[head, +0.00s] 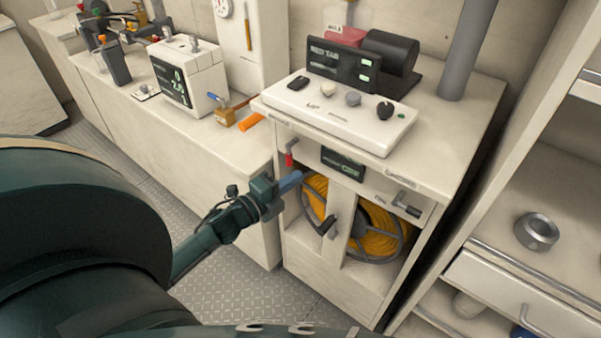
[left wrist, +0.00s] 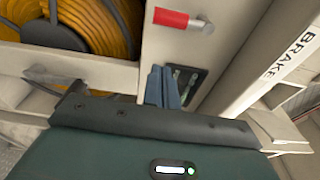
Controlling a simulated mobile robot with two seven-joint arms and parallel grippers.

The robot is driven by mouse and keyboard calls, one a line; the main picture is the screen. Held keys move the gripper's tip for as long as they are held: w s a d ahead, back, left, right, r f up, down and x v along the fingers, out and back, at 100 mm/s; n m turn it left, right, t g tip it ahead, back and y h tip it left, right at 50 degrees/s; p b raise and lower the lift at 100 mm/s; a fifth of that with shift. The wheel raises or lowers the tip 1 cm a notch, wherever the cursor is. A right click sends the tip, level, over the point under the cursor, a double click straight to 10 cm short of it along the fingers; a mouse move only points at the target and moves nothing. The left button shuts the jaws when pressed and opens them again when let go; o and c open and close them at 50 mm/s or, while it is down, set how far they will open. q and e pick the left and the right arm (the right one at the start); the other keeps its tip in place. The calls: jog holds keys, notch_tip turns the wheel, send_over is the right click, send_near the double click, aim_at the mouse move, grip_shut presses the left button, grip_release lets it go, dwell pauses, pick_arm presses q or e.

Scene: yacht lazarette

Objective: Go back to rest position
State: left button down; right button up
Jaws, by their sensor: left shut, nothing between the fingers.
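My left gripper (head: 290,182) reaches in from the left in the head view, in front of the cabinet (head: 330,270) with the yellow hose reels. Its blue fingers are shut with nothing between them. In the left wrist view, the closed fingers (left wrist: 163,88) point at the cabinet face, below the red-gripped lever (left wrist: 172,18) and beside a small dark display (left wrist: 188,80). In the head view the red lever (head: 289,159) is just above the fingertips. I cannot tell whether the fingers touch the cabinet. My right gripper is not in view.
Yellow reels (head: 377,235) sit in the cabinet openings, with a dark handle (head: 328,226) and another lever (head: 405,207) sticking out in front. A white control panel (head: 340,112) stands on top. A shelf unit (head: 540,190) is at right. Metal floor (head: 215,285) is open at lower left.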

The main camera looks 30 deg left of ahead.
pick_arm(q)
jog(key=v, duration=0.6)
